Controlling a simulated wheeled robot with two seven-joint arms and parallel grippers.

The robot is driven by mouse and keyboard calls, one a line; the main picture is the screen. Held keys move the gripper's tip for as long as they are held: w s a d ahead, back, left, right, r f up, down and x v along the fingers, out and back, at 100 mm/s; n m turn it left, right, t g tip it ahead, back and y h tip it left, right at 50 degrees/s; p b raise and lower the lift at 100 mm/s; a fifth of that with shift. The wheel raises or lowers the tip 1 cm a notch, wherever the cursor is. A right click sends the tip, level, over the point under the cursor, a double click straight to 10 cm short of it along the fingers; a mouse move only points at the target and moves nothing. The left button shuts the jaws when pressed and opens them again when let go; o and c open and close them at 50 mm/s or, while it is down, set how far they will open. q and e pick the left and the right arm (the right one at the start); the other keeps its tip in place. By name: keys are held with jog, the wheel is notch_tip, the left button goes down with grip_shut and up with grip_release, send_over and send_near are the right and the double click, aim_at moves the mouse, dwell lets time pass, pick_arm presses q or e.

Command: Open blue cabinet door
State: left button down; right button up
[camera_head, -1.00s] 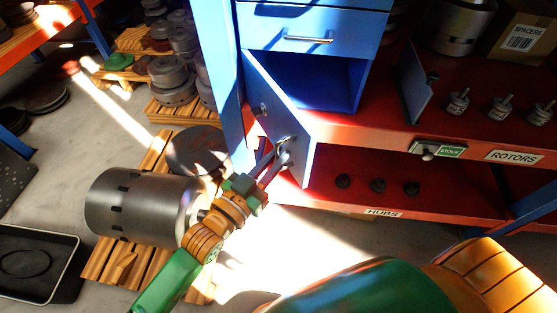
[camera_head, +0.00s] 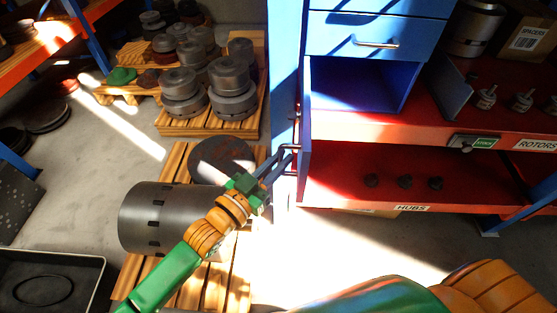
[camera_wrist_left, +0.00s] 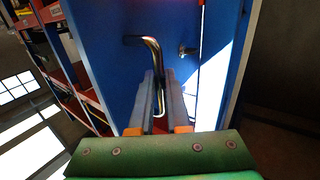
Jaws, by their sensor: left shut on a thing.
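The blue cabinet door (camera_head: 305,135) stands swung open at the left side of the blue cabinet, seen nearly edge-on in the head view. The cabinet's blue compartment (camera_head: 352,88) is open to view and looks empty. My left gripper (camera_head: 290,153) is shut on the metal door handle (camera_wrist_left: 153,60), on the door's outer face. In the left wrist view the two fingers (camera_wrist_left: 161,100) close around the lower part of the handle, with the blue door face (camera_wrist_left: 110,50) behind. My right gripper is not in view.
A drawer (camera_head: 375,35) is above the compartment. A red shelf with rotors (camera_head: 487,97) is at the right; dark hubs (camera_head: 405,182) lie below. A grey cylinder (camera_head: 160,218) on a wooden pallet is beside my left arm. A black tray (camera_head: 50,280) is at lower left.

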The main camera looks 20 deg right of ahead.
pick_arm(q)
jog(key=shift+w+r, duration=0.1)
jog(key=shift+r, duration=0.15)
jog(key=c, duration=1)
grip_release()
jog(key=shift+o, duration=0.6)
jog(key=shift+f, duration=0.15)
jog(key=v, duration=0.7)
jog(key=shift+b, duration=0.3)
